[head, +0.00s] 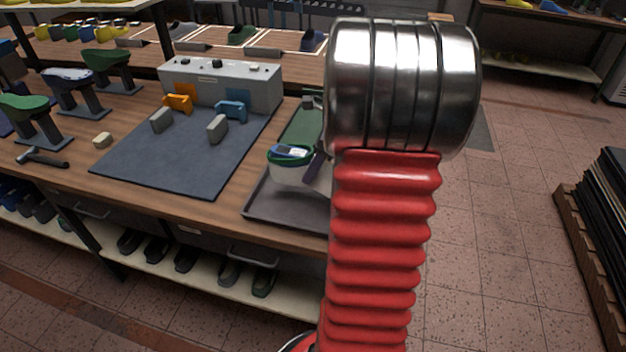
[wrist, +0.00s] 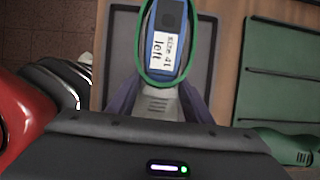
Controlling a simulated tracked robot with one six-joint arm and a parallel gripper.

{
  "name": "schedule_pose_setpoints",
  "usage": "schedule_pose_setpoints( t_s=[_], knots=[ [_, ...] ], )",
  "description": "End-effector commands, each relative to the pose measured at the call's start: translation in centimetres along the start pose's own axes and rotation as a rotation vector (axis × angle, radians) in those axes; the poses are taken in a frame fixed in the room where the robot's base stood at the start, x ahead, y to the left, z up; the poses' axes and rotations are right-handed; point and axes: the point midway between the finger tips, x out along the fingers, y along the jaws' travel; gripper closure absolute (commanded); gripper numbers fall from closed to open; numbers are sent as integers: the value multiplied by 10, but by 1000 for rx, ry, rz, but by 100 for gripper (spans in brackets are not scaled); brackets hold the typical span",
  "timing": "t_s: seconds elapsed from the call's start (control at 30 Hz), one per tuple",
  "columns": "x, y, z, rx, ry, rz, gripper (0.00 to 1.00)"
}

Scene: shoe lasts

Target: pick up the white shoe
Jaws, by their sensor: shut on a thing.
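The white shoe (head: 287,174) has a green collar and a blue inside with a white label. In the head view it is over the dark grey tray (head: 275,215) at the front right of the bench; I cannot tell whether it touches the tray. My gripper (head: 318,166) is at its right end, partly hidden by my red arm. In the wrist view the purple fingers (wrist: 158,100) are shut on the near end of the shoe (wrist: 160,102), one on each side. The label there reads "left". The shoe's far end is cut off.
A dark mat (head: 175,165) with small grey blocks lies left of the tray. A grey box (head: 222,85) stands behind it. A green board (wrist: 280,70) is right of the tray in the wrist view. A hammer (head: 42,159) and shoe lasts on stands are at the left.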

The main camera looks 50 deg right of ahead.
Motion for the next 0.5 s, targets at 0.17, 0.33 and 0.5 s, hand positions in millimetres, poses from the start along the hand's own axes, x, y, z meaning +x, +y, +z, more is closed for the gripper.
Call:
schedule_pose_setpoints(
  t_s=[0.17,0.33,0.5],
  knots=[
    [-20,-1,9,-1,-2,-4,100],
    [-25,0,11,0,-1,-2,100],
    [-25,0,11,0,-1,-2,100]
  ],
)
